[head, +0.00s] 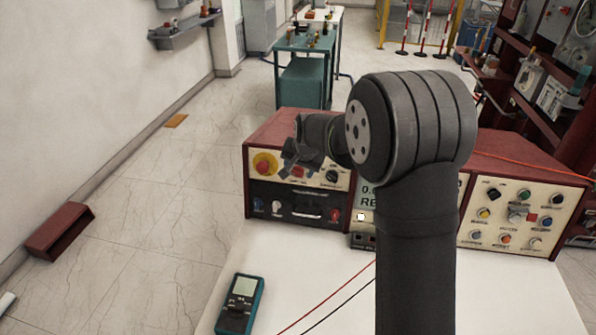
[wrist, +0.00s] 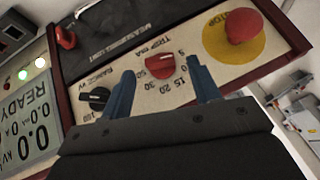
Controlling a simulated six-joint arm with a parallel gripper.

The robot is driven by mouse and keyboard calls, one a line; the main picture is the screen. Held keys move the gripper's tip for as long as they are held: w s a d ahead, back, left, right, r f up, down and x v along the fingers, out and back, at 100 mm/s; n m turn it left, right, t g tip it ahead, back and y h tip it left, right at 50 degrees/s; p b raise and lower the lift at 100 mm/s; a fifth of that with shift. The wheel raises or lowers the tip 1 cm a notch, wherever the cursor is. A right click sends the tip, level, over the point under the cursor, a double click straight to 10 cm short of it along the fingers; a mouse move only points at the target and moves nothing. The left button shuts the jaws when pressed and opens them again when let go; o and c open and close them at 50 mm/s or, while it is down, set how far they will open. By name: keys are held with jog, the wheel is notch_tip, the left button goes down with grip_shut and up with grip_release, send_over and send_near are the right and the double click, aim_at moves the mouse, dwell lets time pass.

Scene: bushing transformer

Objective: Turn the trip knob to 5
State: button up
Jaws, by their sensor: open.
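The trip knob (wrist: 160,66) is red and sits on the cream panel under the label "TRIP mA", upside down in the wrist view. Printed numbers such as 50, 30, 20 and 15 lie around it. I cannot clearly tell which number it points to. My gripper (wrist: 160,74) is open, with one blue finger on each side of the knob; whether they touch it is unclear. In the head view my gripper (head: 300,153) is over the left cream panel, partly covering the knob (head: 298,172).
A red stop button on a yellow disc (wrist: 240,25) and a black range knob (wrist: 95,97) flank the trip knob. The display (wrist: 30,125) reads READY. A handheld meter (head: 241,304) and cables lie on the white table (head: 490,295).

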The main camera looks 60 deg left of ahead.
aim_at(297, 173)
jog(key=shift+x, duration=1.15)
jog(key=c, duration=1)
jog(key=shift+s+a+n+t+h, duration=0.2)
jog(key=shift+n+t+h, duration=0.3)
jog(key=shift+t+h, duration=0.15)
jog(key=shift+s+a+n+t+h, duration=0.1)
jog(key=shift+n+t+h, duration=0.6)
jog(key=shift+t+h, duration=0.25)
jog(key=o, duration=1)
